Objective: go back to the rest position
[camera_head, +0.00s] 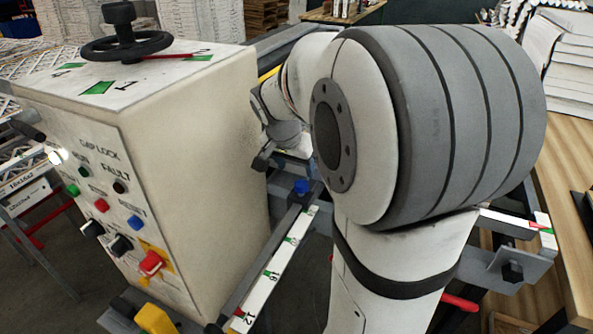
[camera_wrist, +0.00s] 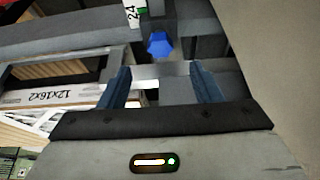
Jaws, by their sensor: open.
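My gripper (camera_wrist: 160,74) shows in the wrist view with its two blue fingers apart and nothing held between them. In the head view my large grey and white arm fills the middle right and is bent. It reaches back behind the cream control box (camera_head: 200,150), so my gripper is mostly hidden there. The blue knob also shows in the head view (camera_head: 302,187), on the rail close to the box's right side.
The control box carries a black handwheel (camera_head: 125,45) on top and several buttons on its front. A numbered scale rail (camera_head: 272,270) runs beside it. A wooden bench (camera_head: 565,160) stands at right. A box marked 12x16x2 (camera_wrist: 75,95) lies left of my fingers in the wrist view.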

